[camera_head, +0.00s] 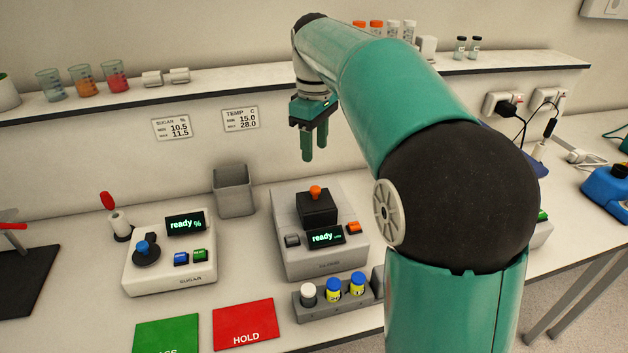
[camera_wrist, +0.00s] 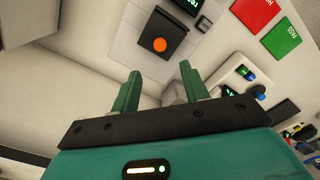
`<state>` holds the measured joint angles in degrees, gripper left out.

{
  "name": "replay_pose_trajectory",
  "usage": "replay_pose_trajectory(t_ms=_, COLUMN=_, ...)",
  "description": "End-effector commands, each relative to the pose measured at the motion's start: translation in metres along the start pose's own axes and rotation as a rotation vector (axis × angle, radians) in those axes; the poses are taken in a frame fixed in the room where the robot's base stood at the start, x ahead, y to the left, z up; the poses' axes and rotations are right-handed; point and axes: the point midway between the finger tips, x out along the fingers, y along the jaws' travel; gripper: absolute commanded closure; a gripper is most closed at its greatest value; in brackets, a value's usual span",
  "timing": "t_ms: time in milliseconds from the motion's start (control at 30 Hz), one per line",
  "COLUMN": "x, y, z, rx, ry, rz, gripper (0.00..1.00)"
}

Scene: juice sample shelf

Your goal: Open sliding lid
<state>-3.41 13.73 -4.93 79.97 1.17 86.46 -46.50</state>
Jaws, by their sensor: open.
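The sliding lid (camera_head: 318,207) is a black block with an orange knob (camera_head: 316,191), on top of a grey-white instrument (camera_head: 290,253) whose display reads "ready". The lid appears to cover the top of the instrument; what is under it is hidden. In the wrist view the lid (camera_wrist: 168,30) and its orange knob (camera_wrist: 160,45) show ahead of the fingers, upper middle. My gripper (camera_head: 314,155) hangs above and behind the lid, pointing down, apart from it. Its two green fingers (camera_wrist: 158,90) are spread with nothing between them.
A second instrument (camera_head: 170,255) with a blue knob stands to the left. A grey bin (camera_head: 234,190) stands behind, between the two. A rack (camera_head: 325,300) with capped vials stands in front. Red HOLD (camera_head: 243,325) and green (camera_head: 167,338) mats lie front left. A wall shelf (camera_head: 215,93) runs behind my gripper.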

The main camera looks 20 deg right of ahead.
Motion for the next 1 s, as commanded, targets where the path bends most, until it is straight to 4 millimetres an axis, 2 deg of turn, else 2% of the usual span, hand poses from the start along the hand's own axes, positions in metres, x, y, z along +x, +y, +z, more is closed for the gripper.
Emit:
replay_pose_trajectory(t_ms=300, x=0.064, y=-0.001, z=0.0, rx=0.0, ry=-0.002, rz=-0.002, gripper=0.55)
replay_pose_trajectory(t_ms=500, x=0.095, y=0.001, z=-0.001, rx=0.0, ry=0.0, rz=0.0, gripper=0.55)
replay_pose_trajectory(t_ms=700, x=0.106, y=0.002, z=-0.002, rx=0.001, ry=0.001, rz=0.002, gripper=0.55)
replay_pose_trajectory(t_ms=900, x=0.106, y=0.003, z=-0.002, rx=0.001, ry=0.002, rz=0.002, gripper=0.55)
replay_pose_trajectory(t_ms=933, x=0.106, y=0.003, z=-0.002, rx=0.001, ry=0.002, rz=0.002, gripper=0.57)
replay_pose_trajectory(t_ms=1000, x=0.106, y=0.002, z=-0.002, rx=0.001, ry=0.002, rz=0.002, gripper=0.71)
